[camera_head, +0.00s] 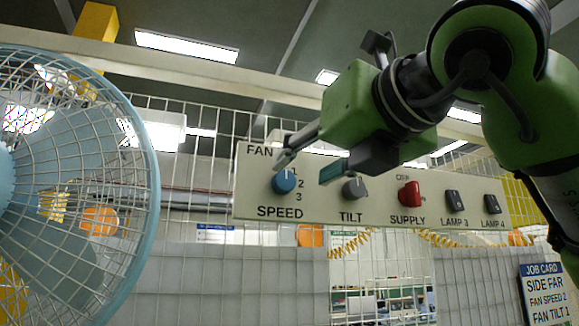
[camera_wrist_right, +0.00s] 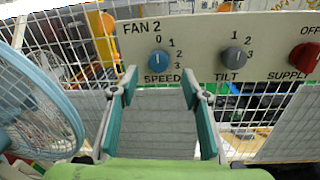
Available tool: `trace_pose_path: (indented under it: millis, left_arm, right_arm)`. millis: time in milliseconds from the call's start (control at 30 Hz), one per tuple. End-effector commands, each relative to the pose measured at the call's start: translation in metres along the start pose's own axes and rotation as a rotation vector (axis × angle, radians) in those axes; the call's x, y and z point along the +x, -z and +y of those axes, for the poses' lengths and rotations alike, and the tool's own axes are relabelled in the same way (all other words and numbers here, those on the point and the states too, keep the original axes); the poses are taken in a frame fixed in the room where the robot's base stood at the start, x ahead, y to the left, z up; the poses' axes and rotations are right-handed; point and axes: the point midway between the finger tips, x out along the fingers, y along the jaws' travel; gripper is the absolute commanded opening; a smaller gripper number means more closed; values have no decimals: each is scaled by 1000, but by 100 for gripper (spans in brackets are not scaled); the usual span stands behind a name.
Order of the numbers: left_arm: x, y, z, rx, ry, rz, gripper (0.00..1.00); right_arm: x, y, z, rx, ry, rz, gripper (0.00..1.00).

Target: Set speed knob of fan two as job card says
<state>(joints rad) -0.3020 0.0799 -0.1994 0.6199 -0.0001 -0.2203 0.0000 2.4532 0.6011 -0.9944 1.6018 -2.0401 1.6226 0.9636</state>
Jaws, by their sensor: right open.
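The blue speed knob (camera_head: 285,181) is on the cream FAN 2 panel (camera_wrist_right: 195,64). It also shows in the right wrist view (camera_wrist_right: 157,60), where its white mark points up, about at 0; 1, 2 and 3 run down its right side. My right gripper (camera_head: 308,165) is open and empty in front of the panel, by the speed knob. In the right wrist view its two teal-padded fingers (camera_wrist_right: 159,82) stand apart below the knob, with no contact visible. The job card (camera_head: 545,290) reads SIDE FAR, FAN SPEED 2, FAN TILT 1. My left gripper is not in view.
The grey tilt knob (camera_head: 354,188), red supply switch (camera_head: 409,194) and black lamp 3 (camera_head: 455,201) and lamp 4 (camera_head: 492,204) switches sit right of the speed knob. A blue caged fan (camera_head: 150,190) stands left. White wire mesh (camera_head: 190,285) is behind the panel.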

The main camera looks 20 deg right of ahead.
Motion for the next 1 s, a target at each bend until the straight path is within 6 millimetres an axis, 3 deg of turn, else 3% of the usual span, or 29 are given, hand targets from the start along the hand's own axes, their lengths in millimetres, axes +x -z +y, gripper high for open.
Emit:
trace_pose_path:
  millis: [100,300,733,900,1000]
  left_arm:
    - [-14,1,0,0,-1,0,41]
    - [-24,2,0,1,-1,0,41]
    - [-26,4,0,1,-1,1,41]
    - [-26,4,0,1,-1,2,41]
    - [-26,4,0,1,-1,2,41]
  right_arm:
    - [25,-3,0,0,1,4,42]
    - [53,-2,1,0,0,3,42]
    - [63,0,0,0,-2,0,42]
    - [63,0,0,0,-2,0,4]
    - [63,0,0,0,-1,0,4]
